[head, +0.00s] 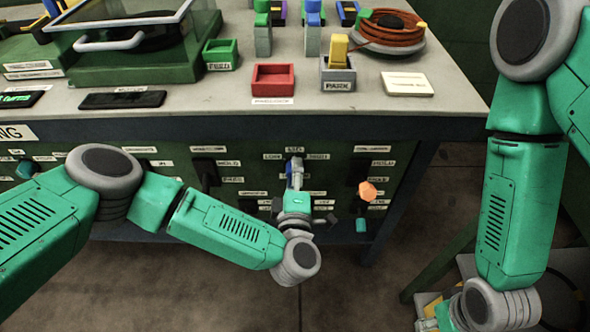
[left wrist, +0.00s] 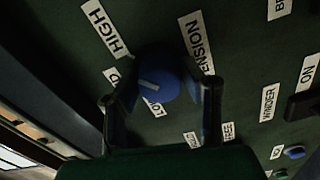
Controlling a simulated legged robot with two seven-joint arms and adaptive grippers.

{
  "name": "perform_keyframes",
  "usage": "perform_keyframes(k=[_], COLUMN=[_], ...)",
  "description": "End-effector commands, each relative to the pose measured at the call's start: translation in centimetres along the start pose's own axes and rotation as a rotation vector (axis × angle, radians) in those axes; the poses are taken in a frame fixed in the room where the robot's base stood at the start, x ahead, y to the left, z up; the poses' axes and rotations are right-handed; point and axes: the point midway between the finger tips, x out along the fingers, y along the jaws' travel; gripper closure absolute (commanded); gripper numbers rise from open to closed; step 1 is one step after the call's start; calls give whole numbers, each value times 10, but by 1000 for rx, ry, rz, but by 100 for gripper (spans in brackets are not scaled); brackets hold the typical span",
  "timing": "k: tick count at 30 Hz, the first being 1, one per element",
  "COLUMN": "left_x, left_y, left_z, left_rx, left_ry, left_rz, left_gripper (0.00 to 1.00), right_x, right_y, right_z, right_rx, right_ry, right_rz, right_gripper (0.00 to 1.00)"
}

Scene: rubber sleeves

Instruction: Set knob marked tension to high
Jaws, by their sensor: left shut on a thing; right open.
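The blue tension knob (left wrist: 158,80) is on the dark green panel, with a pale pointer mark on its face. In the left wrist view the mark points left, towards a partly hidden label. The HIGH label (left wrist: 104,28) is up and left of the knob, the TENSION label (left wrist: 197,42) is to its upper right, and the LOW label (left wrist: 154,106) is just below it. My left gripper (left wrist: 158,98) is shut on the knob, one finger on each side. In the head view the left gripper (head: 294,186) covers part of the knob. My right gripper (head: 436,318) is open, low at the right and partly cut off.
The worktop (head: 350,107) overhangs the panel. It bears a red bin (head: 272,80), a grey PARK bin (head: 338,77) and a coil of orange hose (head: 389,30). An orange knob (head: 367,190) and a black switch (head: 206,172) flank the left gripper.

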Motion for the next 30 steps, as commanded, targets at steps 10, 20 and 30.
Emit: perform_keyframes(k=[10, 20, 30], left_x=[-2, -3, -61], left_y=[-5, -1, -2], left_z=[1, 1, 3], left_rx=[6, 2, 2], left_ry=[-5, -4, -9], left_rz=[-11, -4, -8], left_gripper=[44, 44, 44], right_x=[0, 0, 0], right_y=[0, 0, 0], right_z=[0, 2, 2], right_rx=[0, 0, 0], right_ry=[0, 2, 3], right_rz=[0, 0, 0], right_gripper=[50, 50, 50])
